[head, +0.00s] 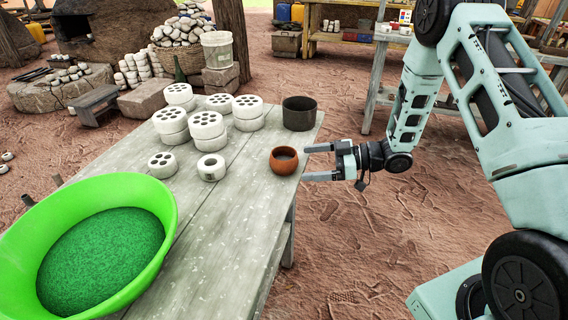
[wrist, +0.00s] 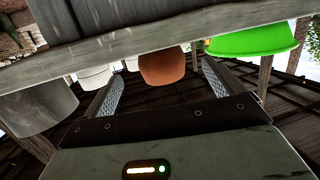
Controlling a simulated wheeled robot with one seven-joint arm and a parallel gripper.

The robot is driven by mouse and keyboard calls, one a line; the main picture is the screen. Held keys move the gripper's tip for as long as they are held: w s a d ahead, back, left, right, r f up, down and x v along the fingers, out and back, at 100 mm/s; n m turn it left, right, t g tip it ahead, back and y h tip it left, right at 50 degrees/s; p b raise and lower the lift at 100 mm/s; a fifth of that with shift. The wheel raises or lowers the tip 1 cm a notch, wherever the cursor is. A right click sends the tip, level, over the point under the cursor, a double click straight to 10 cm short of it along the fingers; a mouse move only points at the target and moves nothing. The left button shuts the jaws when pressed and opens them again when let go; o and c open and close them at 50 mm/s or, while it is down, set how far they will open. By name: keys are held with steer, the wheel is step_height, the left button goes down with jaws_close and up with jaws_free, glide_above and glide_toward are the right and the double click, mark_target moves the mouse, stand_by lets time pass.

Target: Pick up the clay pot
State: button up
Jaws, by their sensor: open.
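The clay pot (head: 284,160) is small, round and reddish-brown with an open top. It stands upright near the right edge of the grey wooden table (head: 240,205). My gripper (head: 305,163) is open and empty, just right of the pot at the table edge, its fingers pointing left toward it. In the wrist view the pot (wrist: 162,66) appears upside down, ahead of and between the two open fingers (wrist: 162,88). I see no contact between the fingers and the pot.
A dark cylindrical pot (head: 299,114) stands behind the clay pot. White perforated pieces (head: 207,125) stand to the left, some stacked, with a white ring (head: 211,167) nearer. A large green basin (head: 165,215) fills the table's near left. Bare dirt lies right of the table.

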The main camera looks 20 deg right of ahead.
mark_target(284, 162)
steer(key=shift+r+x, duration=0.15)
steer(key=shift+x, duration=1.85)
steer(key=shift+r+x, duration=0.15)
steer(key=shift+x, duration=1.8)
steer(key=c, duration=1.2)
